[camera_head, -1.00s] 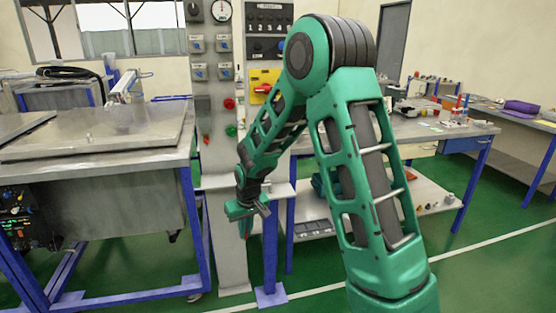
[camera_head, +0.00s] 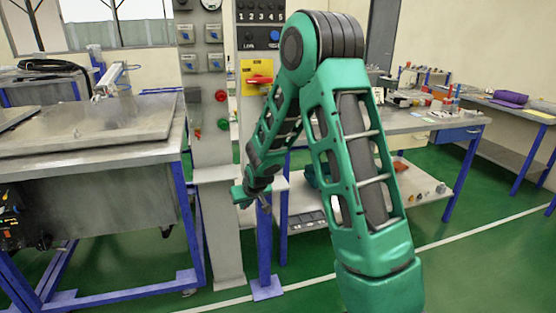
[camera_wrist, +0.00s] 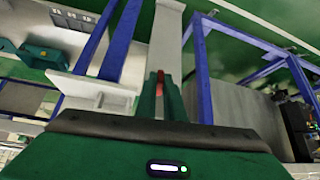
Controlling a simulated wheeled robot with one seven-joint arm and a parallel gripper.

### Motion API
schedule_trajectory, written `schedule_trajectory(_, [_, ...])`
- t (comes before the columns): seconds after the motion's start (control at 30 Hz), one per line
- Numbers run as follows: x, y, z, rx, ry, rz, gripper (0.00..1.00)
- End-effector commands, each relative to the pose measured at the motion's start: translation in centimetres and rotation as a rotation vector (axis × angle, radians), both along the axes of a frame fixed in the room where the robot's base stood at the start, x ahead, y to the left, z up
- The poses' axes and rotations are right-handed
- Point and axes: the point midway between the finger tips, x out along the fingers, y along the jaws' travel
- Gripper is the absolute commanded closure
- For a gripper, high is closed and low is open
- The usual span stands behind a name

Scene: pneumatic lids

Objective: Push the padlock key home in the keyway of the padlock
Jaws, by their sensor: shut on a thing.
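My gripper (camera_wrist: 160,84) points down and away in the wrist view. Its two green fingers are shut on a small red piece, the padlock key (camera_wrist: 161,78), of which only a narrow strip shows between the fingertips. In the head view my gripper (camera_head: 244,200) hangs low in front of the grey post, below the control panel, and the key cannot be made out there. I cannot make out the padlock or its keyway in either view. A yellow plate with a red handle (camera_head: 260,80) sits on the panel, well above my gripper.
The grey control post (camera_head: 222,245) stands just behind my gripper, with a small pale shelf (camera_wrist: 92,92) and blue legs beside it. A metal-topped bench (camera_head: 95,125) is on the left. Workbenches (camera_head: 425,123) with small items stand on the right. Green floor lies open in front.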

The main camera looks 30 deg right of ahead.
Motion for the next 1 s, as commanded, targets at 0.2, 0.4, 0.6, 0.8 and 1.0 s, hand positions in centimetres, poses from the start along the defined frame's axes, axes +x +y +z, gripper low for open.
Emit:
schedule_trajectory(0.2, [1.4,-3.2,1.9,-0.036,-0.261,-0.049,1.00])
schedule_trajectory(0.4, [1.9,-5.6,4.3,-0.076,-0.489,-0.082,1.00])
schedule_trajectory(0.6, [1.8,-7.1,6.4,-0.107,-0.648,-0.100,1.00])
schedule_trajectory(0.8, [1.3,-8.1,8.1,-0.131,-0.758,-0.111,1.00])
schedule_trajectory(1.0, [0.9,-8.8,9.5,-0.146,-0.834,-0.119,1.00])
